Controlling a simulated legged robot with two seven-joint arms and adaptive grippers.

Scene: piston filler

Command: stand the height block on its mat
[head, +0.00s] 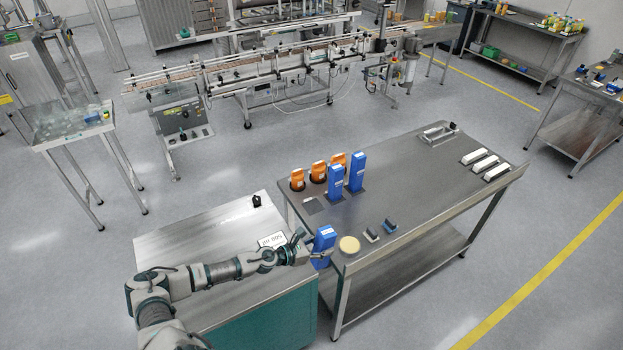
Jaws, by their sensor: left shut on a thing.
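My left gripper (306,246) is shut on a blue height block (325,240), at the gap between the two tables. The block looks upright; whether it touches anything beneath is hard to tell. Two similar blue blocks, one nearer (335,185) and one farther right (357,172), stand upright on the steel table. A flat dark square that looks like a mat (311,206) lies bare on that table, left of the nearer standing block. My right gripper is not in view.
Several orange items (297,180) stand behind the blue blocks on the steel table (430,195). A round yellowish disc (349,245) and small dark-and-blue pieces (390,226) lie near its front edge. White bars (485,161) lie at right. A lower cabinet (190,240) is at left.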

